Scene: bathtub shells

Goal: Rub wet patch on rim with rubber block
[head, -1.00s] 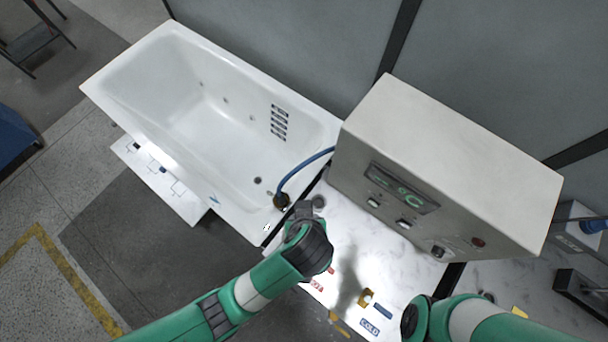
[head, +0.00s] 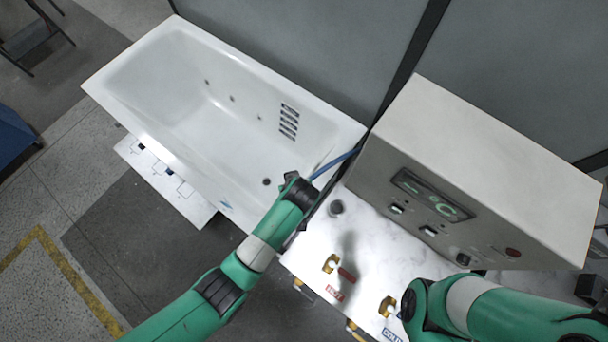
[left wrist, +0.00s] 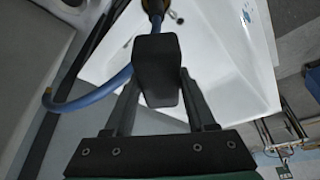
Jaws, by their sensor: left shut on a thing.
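My left gripper (left wrist: 157,78) is shut on a dark rubber block (left wrist: 157,62), held between its two fingers in the left wrist view. In the head view the left wrist is over the near right end of the white bathtub (head: 135,82), and the fingers and block are hidden there. The tub's rim (left wrist: 265,85) shows to the right of the block in the left wrist view. I cannot tell whether the block touches the rim. I cannot clearly make out a wet patch. My right arm is at the lower right of the head view; its gripper is not seen.
A blue hose (head: 335,165) runs from the grey control box (head: 470,165) to the tub end, and loops left of the block (left wrist: 85,103). Right of the tub, a white marbled counter (head: 375,245) carries brass taps (head: 332,264).

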